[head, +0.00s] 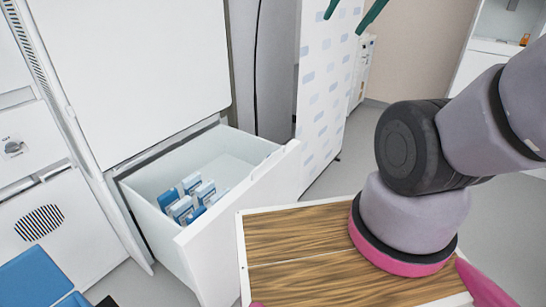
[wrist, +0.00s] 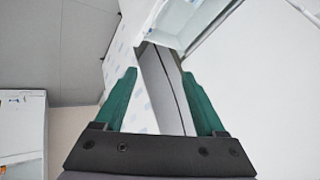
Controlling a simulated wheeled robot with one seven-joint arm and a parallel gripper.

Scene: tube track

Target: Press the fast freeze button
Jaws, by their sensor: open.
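A tall white freezer (head: 135,75) stands at the left in the head view, with its lower drawer (head: 215,237) pulled open. No fast freeze button can be made out in either view. My gripper (head: 351,10) shows only as two green fingers at the top edge of the head view, right of the freezer and in front of a patterned white panel. In the wrist view my gripper (wrist: 159,88) is open, with its green fingers apart and nothing between them. White surfaces and a grey strip with a dark cable lie beyond the fingers.
Several blue-and-white boxes (head: 187,199) sit in the open drawer, which juts towards my wood-topped base. A patterned white panel (head: 325,85) stands right of the freezer. A white unit with a small dial (head: 13,148) is at far left. Grey floor (head: 345,150) is clear behind my arm.

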